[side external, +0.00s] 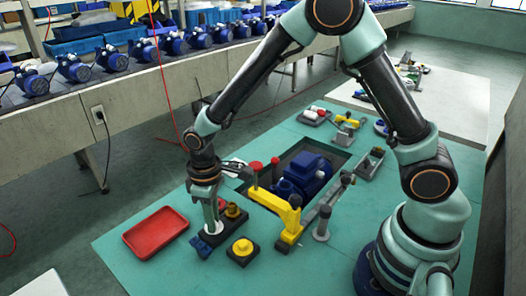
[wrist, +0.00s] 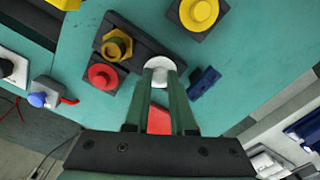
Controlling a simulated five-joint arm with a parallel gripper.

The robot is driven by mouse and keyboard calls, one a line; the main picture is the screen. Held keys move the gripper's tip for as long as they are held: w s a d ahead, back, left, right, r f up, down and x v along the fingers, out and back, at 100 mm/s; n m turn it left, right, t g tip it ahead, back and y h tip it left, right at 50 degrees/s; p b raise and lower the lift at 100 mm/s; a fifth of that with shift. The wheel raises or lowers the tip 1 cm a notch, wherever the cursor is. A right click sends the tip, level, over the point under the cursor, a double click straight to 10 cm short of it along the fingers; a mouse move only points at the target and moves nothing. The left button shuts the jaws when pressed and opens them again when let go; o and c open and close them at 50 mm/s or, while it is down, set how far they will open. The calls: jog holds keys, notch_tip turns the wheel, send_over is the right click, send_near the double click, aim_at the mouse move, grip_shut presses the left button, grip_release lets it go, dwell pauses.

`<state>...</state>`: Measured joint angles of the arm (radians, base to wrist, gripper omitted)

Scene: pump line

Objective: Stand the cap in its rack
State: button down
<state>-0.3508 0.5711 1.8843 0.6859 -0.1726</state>
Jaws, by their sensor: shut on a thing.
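A white round cap (wrist: 160,66) is between the tips of my gripper (wrist: 161,74) in the wrist view. My gripper (side external: 211,226) is shut on it, pointing down in the side external view. The cap is at one end of the dark rack (wrist: 139,47), which also shows in the side external view (side external: 222,236). The fingers hide part of the cap, and I cannot tell whether it is seated in the rack or just above it.
A yellow knob on a dark square base (side external: 243,248) is close beside the rack. A small blue piece (wrist: 203,82) lies by the rack's end. An empty red tray (side external: 156,232) lies left. A yellow clamp (side external: 289,216) and a blue pump (side external: 305,172) stand right.

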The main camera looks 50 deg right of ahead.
jog(key=shift+f, duration=0.45)
dwell(0.8)
jog(key=c, duration=0.7)
grip_release()
jog(key=shift+r, duration=3.05)
